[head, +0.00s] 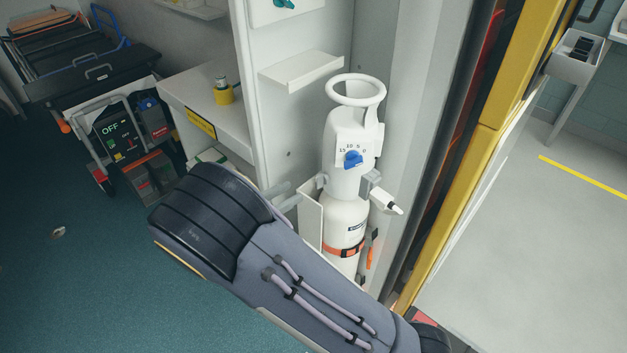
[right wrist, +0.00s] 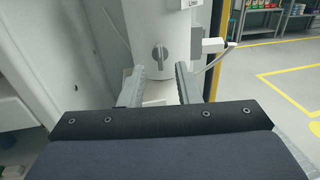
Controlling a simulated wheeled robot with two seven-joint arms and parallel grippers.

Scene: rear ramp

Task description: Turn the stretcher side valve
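A white cylinder unit (head: 345,215) with a ring handle stands upright in a wall holder in the head view. A small grey part (head: 321,181) sticks out of its left side, facing the stretcher. The right wrist view shows a grey valve knob (right wrist: 159,57) on the white body, its grip bar roughly upright. My right gripper (head: 284,196) reaches toward that left side from the left, partly hidden by my wrist. In the right wrist view its fingers (right wrist: 159,84) are apart and empty, with the knob ahead between them; I cannot tell contact. My left gripper is not in view.
A blue dial (head: 352,159) sits on the unit's front, and a grey outlet (head: 382,196) sticks out right. An orange strap (head: 343,249) crosses the cylinder. A shelf (head: 300,71) is above left. The stretcher (head: 85,75) stands far left. A yellow door post (head: 490,145) rises at right.

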